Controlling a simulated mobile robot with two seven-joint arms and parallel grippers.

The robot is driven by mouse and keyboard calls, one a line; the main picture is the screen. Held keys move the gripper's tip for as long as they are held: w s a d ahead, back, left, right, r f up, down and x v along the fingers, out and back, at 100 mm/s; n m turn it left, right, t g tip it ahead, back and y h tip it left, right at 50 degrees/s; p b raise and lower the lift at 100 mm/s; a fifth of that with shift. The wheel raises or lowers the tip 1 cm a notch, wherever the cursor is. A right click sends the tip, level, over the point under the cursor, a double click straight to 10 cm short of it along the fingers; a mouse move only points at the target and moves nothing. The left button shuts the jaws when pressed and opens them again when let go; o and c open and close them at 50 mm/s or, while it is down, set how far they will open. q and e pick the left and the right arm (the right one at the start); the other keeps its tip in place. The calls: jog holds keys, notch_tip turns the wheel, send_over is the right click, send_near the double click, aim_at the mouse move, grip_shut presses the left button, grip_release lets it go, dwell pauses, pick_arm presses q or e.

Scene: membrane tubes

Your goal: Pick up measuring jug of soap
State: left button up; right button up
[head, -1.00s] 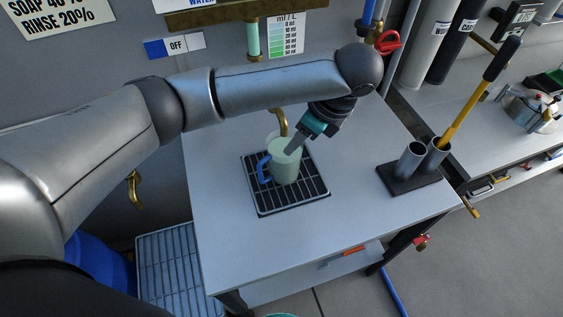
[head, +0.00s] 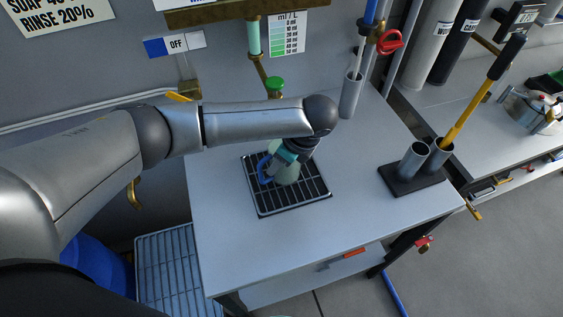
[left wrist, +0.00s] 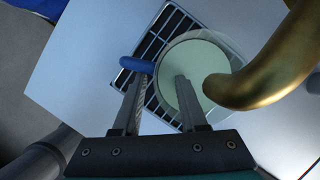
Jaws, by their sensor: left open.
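The measuring jug (head: 288,175) is pale green with a blue handle (head: 264,170). It stands on a black drip grate (head: 292,205) on the grey table. In the left wrist view I look down into the round jug (left wrist: 185,50), with its handle (left wrist: 136,64) to the left. My left gripper (left wrist: 159,82) is open over the jug's rim by the handle. One finger shows on the handle side, the other over the jug's mouth; contact cannot be told. In the head view my left gripper (head: 277,162) partly hides the jug. My right gripper is not in view.
A brass spout (left wrist: 265,75) hangs over the jug's right side, close to my fingers. A holder with grey tubes (head: 410,180) stands on the table's right. Another grey tube (head: 350,95) stands at the back. The table's front (head: 300,250) is clear.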

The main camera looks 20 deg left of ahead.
pick_arm(q)
jog(key=shift+c, duration=0.4)
grip_shut()
jog(key=shift+r, duration=0.1)
dwell(0.8)
